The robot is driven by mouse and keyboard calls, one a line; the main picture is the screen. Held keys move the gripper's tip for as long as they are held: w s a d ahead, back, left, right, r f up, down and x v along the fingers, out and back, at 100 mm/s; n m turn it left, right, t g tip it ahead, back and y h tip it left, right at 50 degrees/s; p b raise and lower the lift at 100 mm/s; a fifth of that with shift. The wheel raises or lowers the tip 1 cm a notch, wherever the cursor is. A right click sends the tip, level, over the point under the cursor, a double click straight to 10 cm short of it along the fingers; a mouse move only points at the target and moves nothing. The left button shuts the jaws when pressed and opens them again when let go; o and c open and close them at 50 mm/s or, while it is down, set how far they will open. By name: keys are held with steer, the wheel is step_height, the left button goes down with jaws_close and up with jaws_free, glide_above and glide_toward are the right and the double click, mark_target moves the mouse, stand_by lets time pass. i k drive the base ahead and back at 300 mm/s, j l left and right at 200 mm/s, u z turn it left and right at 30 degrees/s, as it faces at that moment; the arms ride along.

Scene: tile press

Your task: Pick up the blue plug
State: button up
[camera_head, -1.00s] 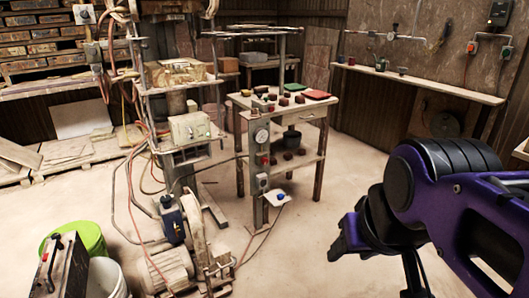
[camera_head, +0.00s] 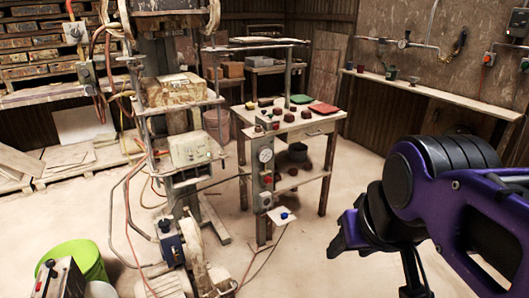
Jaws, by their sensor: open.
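A small blue thing, which looks like the blue plug (camera_head: 284,215), sits on a small white plate (camera_head: 276,221) low on the post below the pressure gauge. It is too small to make out its shape. My gripper (camera_head: 340,243) is dark, at the end of my purple and black arm on the right. It is open and empty, to the right of the plug in the picture and apart from it.
The tile press (camera_head: 187,148) with hoses stands at centre left. A wooden table (camera_head: 312,129) behind the post bears several dark blocks and red and green flat pieces. A green bucket (camera_head: 80,258) stands front left. Bare floor lies between the table and the right wall shelf (camera_head: 440,92).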

mark_target(284, 215)
steer(key=i+l+u, duration=0.1)
steer(key=i, duration=0.45)
steer(key=i+l, duration=0.25)
steer(key=i, duration=0.3)
steer(key=u, duration=0.05)
